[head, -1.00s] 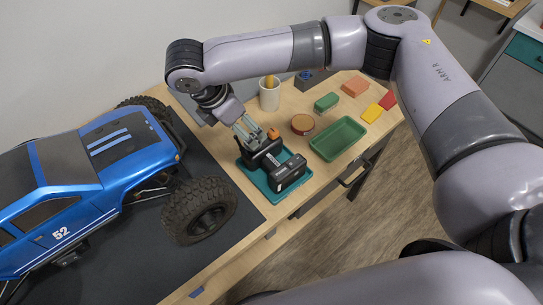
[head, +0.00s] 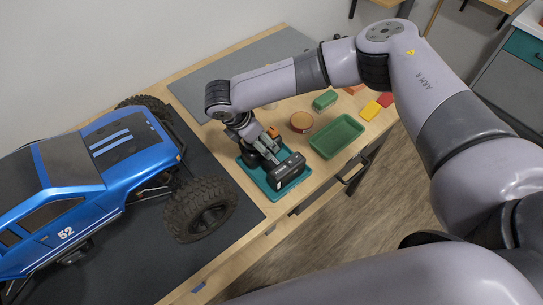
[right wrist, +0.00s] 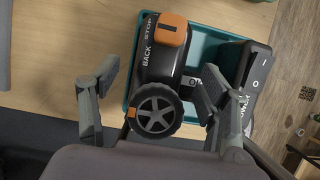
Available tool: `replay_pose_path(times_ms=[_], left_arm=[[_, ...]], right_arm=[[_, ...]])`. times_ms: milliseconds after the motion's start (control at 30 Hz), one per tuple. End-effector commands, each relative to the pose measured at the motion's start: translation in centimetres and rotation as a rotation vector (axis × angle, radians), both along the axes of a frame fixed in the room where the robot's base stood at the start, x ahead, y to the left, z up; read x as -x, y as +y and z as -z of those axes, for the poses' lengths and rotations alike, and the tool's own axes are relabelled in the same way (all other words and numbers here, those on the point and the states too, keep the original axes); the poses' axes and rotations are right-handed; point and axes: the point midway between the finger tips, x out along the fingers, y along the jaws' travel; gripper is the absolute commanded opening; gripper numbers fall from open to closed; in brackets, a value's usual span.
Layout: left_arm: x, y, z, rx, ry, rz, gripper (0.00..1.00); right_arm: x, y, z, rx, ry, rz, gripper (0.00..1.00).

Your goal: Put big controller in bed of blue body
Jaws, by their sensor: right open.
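A black controller with an orange trigger (right wrist: 166,35), a spoked wheel (right wrist: 155,110) and "BACK" and "STOP" lettering sits in a teal tray (head: 276,197). A second black unit (head: 287,170) lies beside it, marked "POWER" in the right wrist view (right wrist: 247,80). I cannot tell which the task calls big. My right gripper (head: 266,146) is open over the tray; in the right wrist view its fingers (right wrist: 160,78) stand either side of the wheeled controller. I cannot tell whether they touch it. The blue body (head: 52,222) is the truck shell at left, with a dark striped panel (head: 112,139). My left gripper is not in view.
The truck, on big tyres (head: 200,208), stands on a dark mat (head: 135,272) close left of the teal tray. A green tray (head: 337,136), a round brown-topped item (head: 301,121) and coloured blocks lie to the right. A grey mat (head: 245,62) lies behind my right arm.

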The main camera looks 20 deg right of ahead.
Motion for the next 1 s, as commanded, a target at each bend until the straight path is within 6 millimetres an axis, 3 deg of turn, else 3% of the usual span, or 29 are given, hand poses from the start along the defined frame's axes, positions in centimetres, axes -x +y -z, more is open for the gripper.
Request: replay_pose_path(times_ms=[133, 1000], left_arm=[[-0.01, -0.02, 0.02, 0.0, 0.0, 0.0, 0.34], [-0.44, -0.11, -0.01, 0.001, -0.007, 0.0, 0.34]], right_arm=[[0.0, 0.04, -0.01, 0.0, -0.001, 0.0, 0.69], [-0.01, 0.04, -0.06, 0.0, -0.001, 0.0, 0.11]])
